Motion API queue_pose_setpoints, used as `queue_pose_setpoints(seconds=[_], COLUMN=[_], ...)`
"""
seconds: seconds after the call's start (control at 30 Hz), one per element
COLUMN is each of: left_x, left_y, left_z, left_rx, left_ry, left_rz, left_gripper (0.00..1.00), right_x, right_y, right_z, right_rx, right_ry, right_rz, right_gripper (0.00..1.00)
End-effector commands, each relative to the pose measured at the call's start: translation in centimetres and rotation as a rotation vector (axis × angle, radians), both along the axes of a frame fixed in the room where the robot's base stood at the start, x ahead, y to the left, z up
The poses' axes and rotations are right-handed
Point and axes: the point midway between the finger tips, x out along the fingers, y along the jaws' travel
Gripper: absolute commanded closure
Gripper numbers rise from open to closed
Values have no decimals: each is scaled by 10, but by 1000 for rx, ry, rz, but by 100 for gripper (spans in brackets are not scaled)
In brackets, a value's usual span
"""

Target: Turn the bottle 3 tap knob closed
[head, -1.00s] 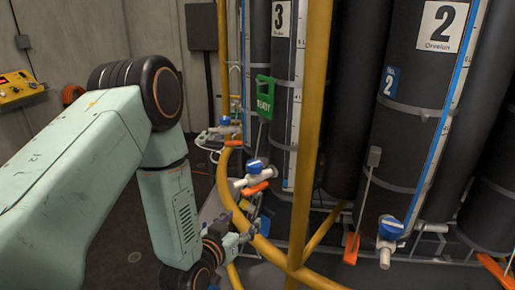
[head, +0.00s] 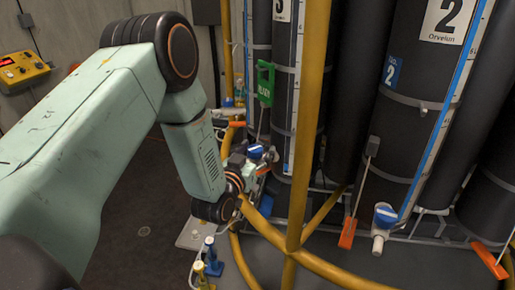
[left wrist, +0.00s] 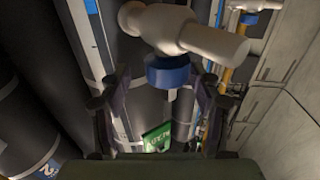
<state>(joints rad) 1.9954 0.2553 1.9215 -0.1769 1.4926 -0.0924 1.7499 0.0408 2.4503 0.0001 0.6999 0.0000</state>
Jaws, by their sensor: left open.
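Bottle 3 (head: 287,60) is a tall dark cylinder behind the yellow rail, its number label cut by the top edge. Its tap knob (head: 256,151) is blue, low on the bottle's front. My left gripper (head: 243,160) is right beside it at the same height, its fingers small and partly hidden. In the left wrist view the left gripper (left wrist: 160,108) is open, with a finger on either side. The blue knob (left wrist: 168,74) sits between and slightly beyond them, under the white tap body (left wrist: 185,30). I cannot tell whether the fingers touch it. My right gripper is out of view.
Yellow rails (head: 314,110) stand in front of the bottles. A green tag (head: 265,83) hangs on bottle 3. Bottle 2 (head: 415,120) has its own blue knob (head: 386,212) and orange lever (head: 347,232). Small blue and yellow fittings (head: 211,255) stand low near the rail.

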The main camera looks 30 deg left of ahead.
Motion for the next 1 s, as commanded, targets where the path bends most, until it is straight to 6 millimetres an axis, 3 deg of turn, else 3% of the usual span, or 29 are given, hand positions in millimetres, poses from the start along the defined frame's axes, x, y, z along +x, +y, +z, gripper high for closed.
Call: queue_pose_setpoints(seconds=[0.37,1.0], left_x=[9,8], left_y=[1,2], left_z=[0,-1], left_rx=[-1,-1], left_ry=[1,4], left_rz=[1,4], left_gripper=[37,90], right_x=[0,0], right_y=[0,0], right_z=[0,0], right_rx=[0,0], right_ry=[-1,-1], right_rz=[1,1], right_gripper=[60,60])
